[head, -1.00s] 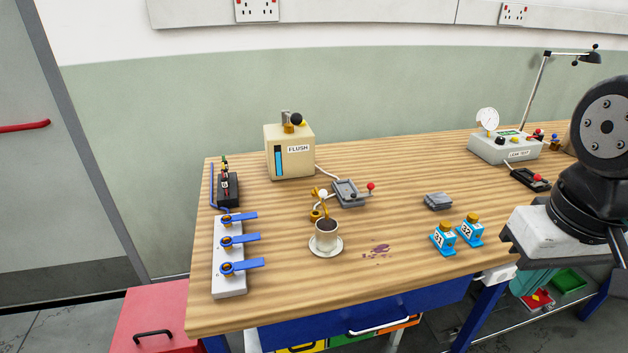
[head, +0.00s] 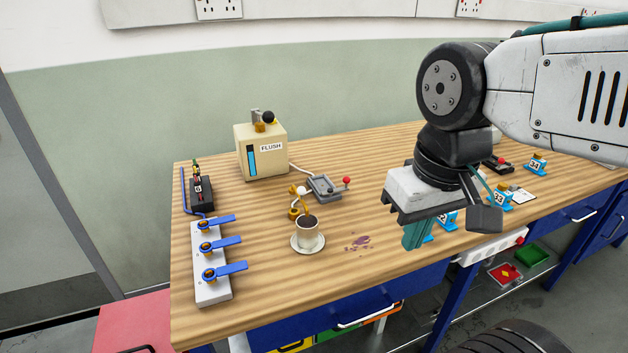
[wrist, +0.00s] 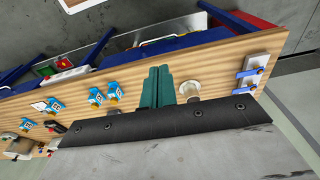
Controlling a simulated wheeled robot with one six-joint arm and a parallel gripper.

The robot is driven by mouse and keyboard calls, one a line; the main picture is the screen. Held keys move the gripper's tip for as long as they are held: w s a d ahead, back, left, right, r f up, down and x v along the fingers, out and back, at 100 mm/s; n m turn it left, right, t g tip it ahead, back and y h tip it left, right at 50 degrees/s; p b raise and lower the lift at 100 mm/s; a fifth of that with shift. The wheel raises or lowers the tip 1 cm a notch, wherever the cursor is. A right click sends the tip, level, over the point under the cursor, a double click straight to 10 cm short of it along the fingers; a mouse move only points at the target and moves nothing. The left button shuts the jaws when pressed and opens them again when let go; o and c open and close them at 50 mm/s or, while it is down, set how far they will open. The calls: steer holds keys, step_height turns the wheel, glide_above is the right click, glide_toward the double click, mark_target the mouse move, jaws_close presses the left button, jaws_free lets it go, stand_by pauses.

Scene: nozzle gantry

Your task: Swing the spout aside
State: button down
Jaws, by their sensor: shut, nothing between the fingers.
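The brass spout (head: 298,203) stands on the table behind a white cup (head: 307,229) of dark contents, with a pale knob near its top. The cup sits on a white saucer (head: 321,243), and the spout's end looks to be over or close to the cup; I cannot tell exactly. My gripper (head: 415,236) is right of the cup, above the table's front part, pointing down. Its teal fingers are shut together with nothing between them. In the wrist view the gripper (wrist: 158,80) shows beside the cup (wrist: 188,89), apart from it. The spout is hidden there.
A FLUSH box (head: 262,151) and a red-knobbed lever unit (head: 325,187) stand behind. A valve bank (head: 212,263) with blue levers is at left. A dark stain (head: 358,242) marks the open tabletop right of the cup.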

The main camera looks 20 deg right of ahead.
steer(key=w+d+m+y, duration=0.3)
steer(key=w+d+m, duration=0.1)
steer(key=w+m, duration=0.6)
steer(key=w+d+m+y, duration=0.3)
steer(key=w+m, duration=0.7)
steer(key=w, duration=0.6)
steer(key=shift+w+d+y, duration=0.35)
steer(key=shift+w+y, duration=0.05)
steer(key=shift+y, duration=0.4)
steer(key=shift+a+f, duration=0.1)
steer(key=shift+f, duration=0.05)
steer(key=a+r+x, duration=0.1)
steer(key=a+x, duration=0.1)
steer(key=x, duration=1)
steer(key=shift+w+a, duration=0.3)
steer(key=shift+w, duration=0.1)
steer(key=shift+d, duration=0.1)
